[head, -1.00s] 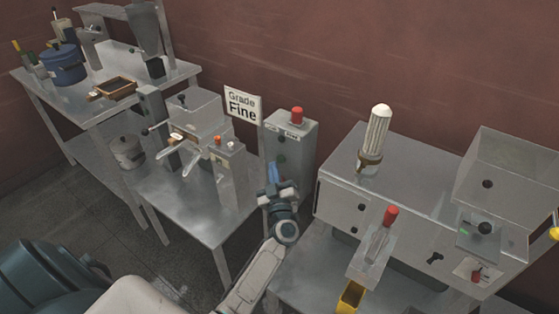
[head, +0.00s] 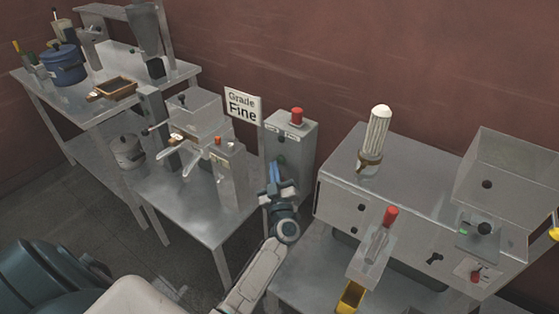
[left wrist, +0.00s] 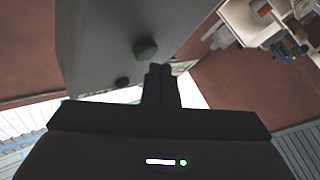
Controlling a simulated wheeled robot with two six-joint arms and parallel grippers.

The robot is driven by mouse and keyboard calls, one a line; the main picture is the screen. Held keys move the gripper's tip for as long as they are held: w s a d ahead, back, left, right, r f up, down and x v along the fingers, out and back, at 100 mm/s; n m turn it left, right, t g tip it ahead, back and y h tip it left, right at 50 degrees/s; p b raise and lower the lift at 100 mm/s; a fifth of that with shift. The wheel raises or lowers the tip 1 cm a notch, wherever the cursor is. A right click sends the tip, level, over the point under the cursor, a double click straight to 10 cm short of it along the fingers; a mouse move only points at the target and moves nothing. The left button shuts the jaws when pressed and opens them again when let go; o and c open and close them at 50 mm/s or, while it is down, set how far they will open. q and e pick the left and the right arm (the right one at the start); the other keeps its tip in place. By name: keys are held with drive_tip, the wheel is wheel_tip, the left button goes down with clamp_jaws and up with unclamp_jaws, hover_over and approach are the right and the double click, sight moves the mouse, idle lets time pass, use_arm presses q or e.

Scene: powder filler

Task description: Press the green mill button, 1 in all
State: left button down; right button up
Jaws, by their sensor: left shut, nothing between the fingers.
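The grey upright control box (head: 297,150) stands in the middle of the head view with a red knob (head: 297,117) on top. A dark green round button (left wrist: 145,48) shows on its face in the left wrist view, and small and dim in the head view (head: 282,160). My left gripper (head: 274,170) is shut and empty in front of this face. In the left wrist view its fingertips (left wrist: 159,70) point at the face, just below and right of the button. I cannot tell whether they touch the box. My right gripper is not in view.
A "Grade Fine" sign (head: 242,105) stands left of the box. A metal machine (head: 395,185) with a red-handled part (head: 390,217) and a yellow cup (head: 350,297) is to the right. A low steel table (head: 190,215) is to the left.

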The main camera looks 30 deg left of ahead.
use_arm(q)
drive_tip(key=shift+w, duration=0.2)
drive_tip(key=shift+w, duration=0.1)
idle(0.4)
drive_tip(key=shift+w, duration=0.35)
idle(0.5)
drive_tip(key=shift+s, duration=0.1)
drive_tip(key=shift+s+p, duration=0.65)
drive_tip(key=shift+s, duration=0.1)
drive_tip(key=shift+s, duration=0.1)
